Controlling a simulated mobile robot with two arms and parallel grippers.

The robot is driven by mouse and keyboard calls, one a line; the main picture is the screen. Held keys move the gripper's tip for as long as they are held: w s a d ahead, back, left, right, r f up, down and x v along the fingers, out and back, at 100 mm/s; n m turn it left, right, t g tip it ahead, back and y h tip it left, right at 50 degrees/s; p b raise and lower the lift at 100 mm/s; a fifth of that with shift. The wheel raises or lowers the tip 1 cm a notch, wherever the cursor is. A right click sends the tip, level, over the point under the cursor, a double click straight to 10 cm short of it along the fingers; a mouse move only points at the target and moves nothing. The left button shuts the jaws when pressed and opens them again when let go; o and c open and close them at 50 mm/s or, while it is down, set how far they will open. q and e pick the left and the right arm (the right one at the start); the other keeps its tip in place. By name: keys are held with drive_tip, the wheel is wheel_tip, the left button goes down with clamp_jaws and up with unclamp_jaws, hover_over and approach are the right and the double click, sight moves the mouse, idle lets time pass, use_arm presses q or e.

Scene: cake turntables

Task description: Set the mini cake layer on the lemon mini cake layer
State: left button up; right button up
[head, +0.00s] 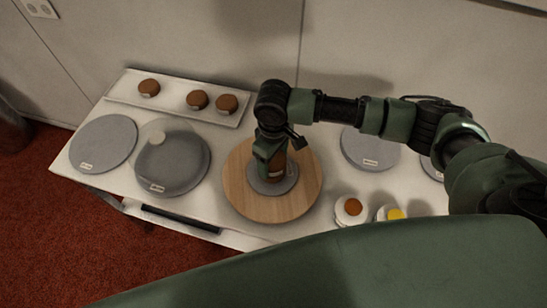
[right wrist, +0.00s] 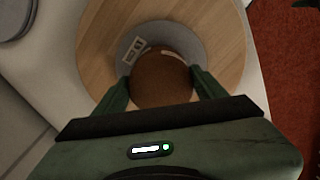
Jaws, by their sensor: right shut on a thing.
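My right gripper (head: 272,160) points down over the round wooden turntable (head: 238,205). In the right wrist view its two green fingers (right wrist: 160,88) are closed on the sides of a round brown mini cake layer (right wrist: 162,80). In the head view this layer (head: 278,172) shows only partly below the gripper, over a grey disc (head: 262,188) on the turntable. I cannot tell whether it touches something beneath it. My left gripper is not in view.
Several grey discs lie around, including the far-left one (head: 103,142) and one behind my arm (head: 370,150). A back tray (head: 172,107) holds brown rounds (head: 197,100). Small white containers with brown (head: 353,206) and yellow (head: 394,213) tops stand right of the turntable.

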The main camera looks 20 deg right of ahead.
drive_tip(key=shift+f, duration=0.2)
drive_tip(key=shift+f, duration=0.15)
drive_tip(key=o, duration=1.4)
drive_tip(key=shift+c, duration=0.2)
wheel_tip(320, 180, up, 12)
drive_tip(key=b, duration=0.2)
drive_tip(key=shift+r, duration=0.2)
